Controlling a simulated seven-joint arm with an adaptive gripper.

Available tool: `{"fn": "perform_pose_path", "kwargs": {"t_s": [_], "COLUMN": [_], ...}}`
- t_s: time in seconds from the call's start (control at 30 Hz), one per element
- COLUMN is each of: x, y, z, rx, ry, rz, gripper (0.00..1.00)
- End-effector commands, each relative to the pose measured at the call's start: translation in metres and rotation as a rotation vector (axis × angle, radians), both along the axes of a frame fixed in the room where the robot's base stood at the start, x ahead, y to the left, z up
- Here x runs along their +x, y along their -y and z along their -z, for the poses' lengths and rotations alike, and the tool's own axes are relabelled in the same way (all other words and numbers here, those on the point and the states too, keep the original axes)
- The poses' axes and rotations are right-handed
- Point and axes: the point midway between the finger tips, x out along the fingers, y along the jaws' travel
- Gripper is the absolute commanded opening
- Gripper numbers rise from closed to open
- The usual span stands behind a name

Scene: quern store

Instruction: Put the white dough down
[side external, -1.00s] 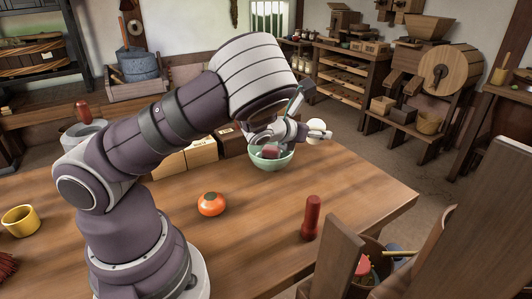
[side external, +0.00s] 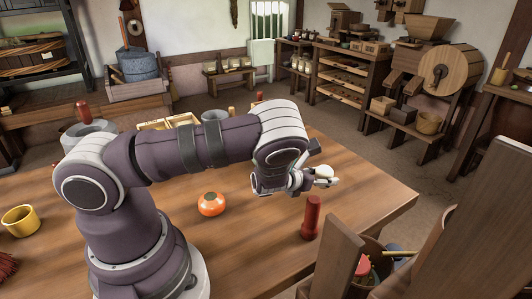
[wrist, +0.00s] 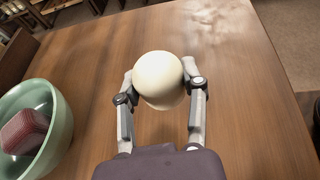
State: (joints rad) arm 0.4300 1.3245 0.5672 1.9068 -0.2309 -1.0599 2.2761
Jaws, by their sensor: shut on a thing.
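The white dough (wrist: 160,78) is a smooth cream ball between the two fingers of my gripper (wrist: 160,85) in the wrist view. My gripper is shut on it from both sides. In the side external view the dough (side external: 323,171) shows small at the tip of my gripper (side external: 325,178), over the right part of the wooden table (side external: 365,190). I cannot tell whether the dough touches the table top.
A green bowl (wrist: 62,128) with a reddish block (wrist: 24,130) in it stands left in the wrist view. An orange persimmon-like fruit (side external: 211,204), a red cylinder (side external: 311,217) and a yellow mug (side external: 20,220) stand on the table. Bare table surrounds the dough.

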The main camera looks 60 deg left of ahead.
Motion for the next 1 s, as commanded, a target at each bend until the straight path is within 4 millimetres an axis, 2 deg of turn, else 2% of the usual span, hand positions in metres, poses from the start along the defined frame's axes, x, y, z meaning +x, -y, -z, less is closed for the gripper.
{"fn": "perform_pose_path", "kwargs": {"t_s": [0.03, 0.13, 0.47, 0.5, 0.63, 0.7, 1.0], "x": [0.0, 0.0, 0.0, 0.0, 0.0, 0.0, 0.0], "y": [-0.001, -0.001, 0.0, 0.0, 0.0, 0.0, 0.0], "z": [0.011, 0.024, 0.028, 0.028, 0.027, 0.027, 0.026], "rx": [-0.001, -0.001, 0.002, 0.002, 0.002, 0.002, 0.002], "ry": [-0.004, -0.001, 0.0, 0.0, 0.0, 0.0, 0.001], "rz": [-0.001, -0.001, 0.0, 0.0, 0.0, 0.0, 0.0], "gripper": [0.05, 0.05, 0.05, 0.46, 0.62, 0.68, 0.68]}}
